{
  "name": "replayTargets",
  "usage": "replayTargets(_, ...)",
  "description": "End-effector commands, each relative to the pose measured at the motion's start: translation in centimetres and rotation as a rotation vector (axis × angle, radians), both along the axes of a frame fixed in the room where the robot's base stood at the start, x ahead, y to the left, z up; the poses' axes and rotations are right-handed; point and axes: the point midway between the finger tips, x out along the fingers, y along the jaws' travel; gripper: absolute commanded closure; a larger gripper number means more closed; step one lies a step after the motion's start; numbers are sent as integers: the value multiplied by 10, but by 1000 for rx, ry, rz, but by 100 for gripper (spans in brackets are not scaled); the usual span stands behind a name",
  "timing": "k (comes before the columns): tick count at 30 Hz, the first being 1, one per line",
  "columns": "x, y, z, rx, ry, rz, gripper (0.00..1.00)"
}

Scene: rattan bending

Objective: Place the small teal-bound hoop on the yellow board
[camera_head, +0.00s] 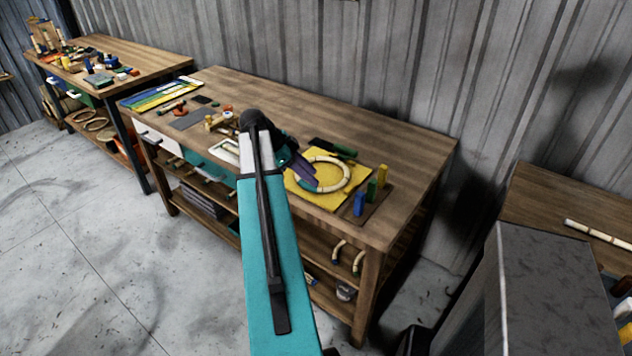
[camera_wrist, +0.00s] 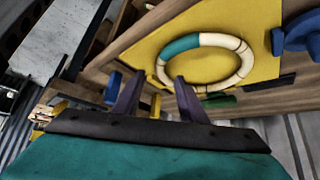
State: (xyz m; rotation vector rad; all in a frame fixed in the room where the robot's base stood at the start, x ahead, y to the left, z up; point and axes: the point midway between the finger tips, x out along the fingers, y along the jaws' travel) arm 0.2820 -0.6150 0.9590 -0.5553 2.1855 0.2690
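The small teal-bound hoop (camera_head: 341,186) is a pale ring with one teal-wrapped stretch. It appears to lie flat on the yellow board (camera_head: 329,202) on the middle workbench. My gripper (camera_head: 308,174) reaches down at the hoop's left side. In the wrist view its two purple fingers (camera_wrist: 160,77) stand apart, with the hoop's near rim seen between their tips. A gap shows around the rim. Whether a finger touches the hoop I cannot tell.
Blue (camera_head: 359,204), green (camera_head: 371,190) and yellow (camera_head: 382,176) upright blocks stand close right of the board. A dark item with a green part (camera_head: 334,147) lies behind it. Tools and colored strips (camera_head: 165,90) fill the bench's left end. The back right bench top is clear.

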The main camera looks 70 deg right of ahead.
Motion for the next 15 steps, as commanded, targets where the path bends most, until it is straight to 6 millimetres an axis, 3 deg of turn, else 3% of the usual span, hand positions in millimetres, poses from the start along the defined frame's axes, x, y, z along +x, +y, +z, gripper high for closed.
replayTargets(15, 29, 15, 41, -1, 0, 1, 62)
